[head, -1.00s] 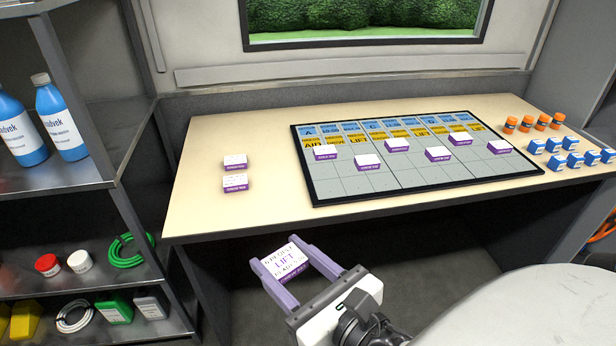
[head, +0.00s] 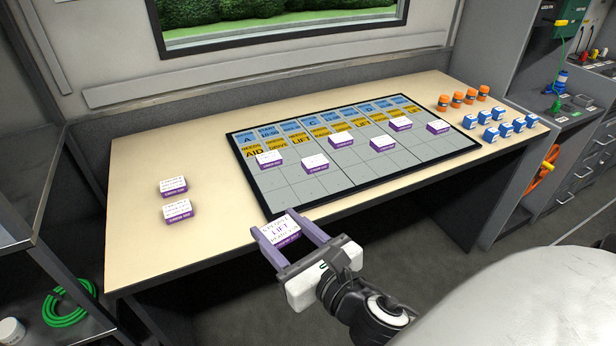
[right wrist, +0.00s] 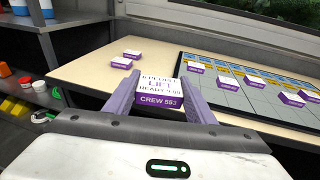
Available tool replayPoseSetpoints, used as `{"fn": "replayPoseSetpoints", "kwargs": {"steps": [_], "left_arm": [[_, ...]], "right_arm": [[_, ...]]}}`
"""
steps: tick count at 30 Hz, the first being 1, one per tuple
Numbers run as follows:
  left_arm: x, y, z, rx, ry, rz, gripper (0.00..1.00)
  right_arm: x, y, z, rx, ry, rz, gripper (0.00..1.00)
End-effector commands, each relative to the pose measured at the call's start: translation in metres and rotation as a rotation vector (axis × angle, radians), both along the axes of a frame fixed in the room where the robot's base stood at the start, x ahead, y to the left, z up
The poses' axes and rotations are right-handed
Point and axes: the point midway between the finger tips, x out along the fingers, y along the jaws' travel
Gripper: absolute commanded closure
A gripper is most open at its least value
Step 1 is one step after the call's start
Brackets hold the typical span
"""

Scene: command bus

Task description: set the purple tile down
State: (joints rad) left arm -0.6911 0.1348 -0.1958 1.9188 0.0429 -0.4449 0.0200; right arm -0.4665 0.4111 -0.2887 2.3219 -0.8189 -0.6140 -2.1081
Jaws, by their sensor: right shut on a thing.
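My right gripper (head: 285,236) is shut on a purple tile (head: 283,227) with a white top that reads "LIFT". In the right wrist view the tile (right wrist: 160,92) sits between the two purple fingers, its front reading "CREW 553". In the head view the gripper is over the table's front edge, by the near left corner of the dark board (head: 330,178). I cannot tell its exact height above the table. Several other purple tiles lie on the board, one of them at its left (head: 268,160). My left gripper is not in view.
Two purple tiles, one nearer (head: 178,211) and one farther (head: 173,187), lie on the bare left part of the table (head: 135,235). A metal shelf (head: 30,215) is at the left.

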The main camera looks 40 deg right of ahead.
Motion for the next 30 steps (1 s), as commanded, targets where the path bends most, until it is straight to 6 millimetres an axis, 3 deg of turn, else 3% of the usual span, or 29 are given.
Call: {"fn": "replayPoseSetpoints", "kwargs": {"steps": [1,6,12,17,21,30], "left_arm": [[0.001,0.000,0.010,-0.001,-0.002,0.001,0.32],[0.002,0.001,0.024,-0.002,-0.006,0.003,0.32],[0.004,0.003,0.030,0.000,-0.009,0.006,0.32],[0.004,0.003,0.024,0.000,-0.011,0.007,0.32],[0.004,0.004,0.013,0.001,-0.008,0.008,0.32],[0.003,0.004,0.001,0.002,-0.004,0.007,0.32]], "right_arm": [[0.025,-0.015,0.006,-0.005,-0.010,-0.024,0.73],[0.092,-0.070,0.012,-0.001,-0.008,-0.115,0.73],[0.134,-0.115,0.024,-0.001,-0.005,-0.190,0.73],[0.142,-0.124,0.006,0.003,0.002,-0.207,0.73],[0.141,-0.123,-0.023,0.004,0.002,-0.207,0.73],[0.141,-0.122,-0.056,0.004,0.002,-0.205,0.73]]}}
